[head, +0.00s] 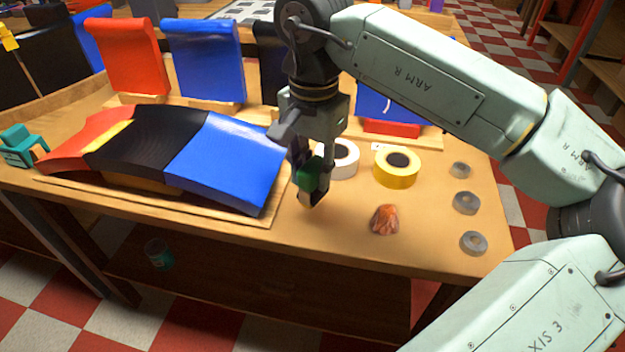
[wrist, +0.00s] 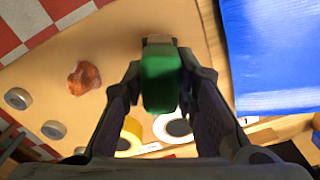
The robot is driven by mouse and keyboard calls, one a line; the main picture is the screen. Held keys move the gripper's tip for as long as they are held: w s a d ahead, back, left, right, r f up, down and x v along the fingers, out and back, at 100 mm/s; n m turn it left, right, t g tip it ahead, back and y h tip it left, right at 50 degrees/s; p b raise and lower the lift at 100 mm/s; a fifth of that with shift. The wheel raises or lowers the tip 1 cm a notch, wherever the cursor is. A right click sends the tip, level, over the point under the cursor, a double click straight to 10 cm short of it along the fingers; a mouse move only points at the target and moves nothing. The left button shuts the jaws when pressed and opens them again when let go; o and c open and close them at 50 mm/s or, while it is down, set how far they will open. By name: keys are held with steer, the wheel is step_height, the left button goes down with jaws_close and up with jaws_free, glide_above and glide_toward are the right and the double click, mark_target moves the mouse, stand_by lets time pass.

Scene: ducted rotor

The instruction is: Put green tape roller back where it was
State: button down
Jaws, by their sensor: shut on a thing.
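The green tape roller (wrist: 160,78) is held between the two fingers of my gripper (wrist: 160,70) in the wrist view. In the head view my gripper (head: 312,185) is above the table, near its front edge, with the green roller (head: 309,176) partly hidden by the fingers. The gripper points down, to the right of the blue curved panel and in front of the white tape roll. I cannot tell how far the roller is above the table.
A white tape roll (head: 342,160) and a yellow tape roll (head: 396,168) lie behind. An orange lump (head: 384,220) and grey rings (head: 465,203) are to the right. Curved panels (head: 220,160) fill the left. Bare wooden table (head: 330,235) shows in front. A teal tool (head: 22,147) sits far left.

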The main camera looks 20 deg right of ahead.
mark_target(313, 185)
steer(key=shift+f, duration=1.85)
steer(key=c, duration=1.3)
jaws_free()
steer(key=r, duration=1.2)
steer(key=shift+s+r, duration=0.15)
steer(key=shift+s, duration=0.05)
